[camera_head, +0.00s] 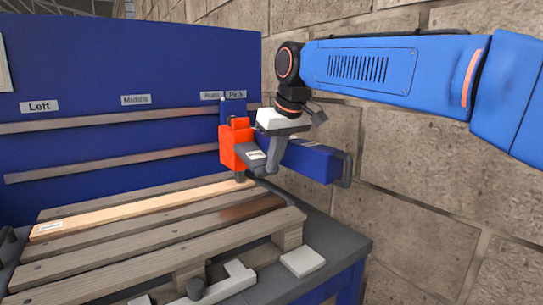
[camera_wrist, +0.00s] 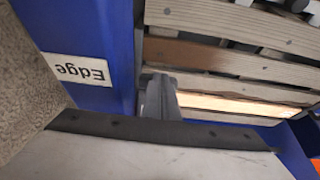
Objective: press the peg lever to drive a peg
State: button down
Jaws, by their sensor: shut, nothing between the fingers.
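The red-orange peg-driving head (camera_head: 234,147) sits over the far right part of the pallet (camera_head: 150,250). A grey lever-like part (camera_head: 250,155) with a small white label juts from its right side. My gripper (camera_head: 271,166) comes down from above right, right beside this part; I cannot tell whether they touch. My gripper's dark fingers are shut and look empty; they also show in the wrist view (camera_wrist: 160,82). The lever is not clearly visible in the wrist view. A light new board (camera_head: 130,209) lies among the pallet's weathered slats.
A blue beam (camera_head: 313,162) with a dark handle (camera_head: 347,170) extends right of the head. The blue back panel (camera_head: 130,60) carries Left and Middle labels. An Edge label (camera_wrist: 80,69) shows in the wrist view. A stone wall (camera_head: 430,190) stands close on the right. A white block (camera_head: 302,261) lies on the bench.

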jog(key=s+d+f+v, duration=0.1)
jog(key=v, duration=1.2)
jog(key=shift+s+d+r, duration=0.15)
jog(key=shift+s, duration=0.3)
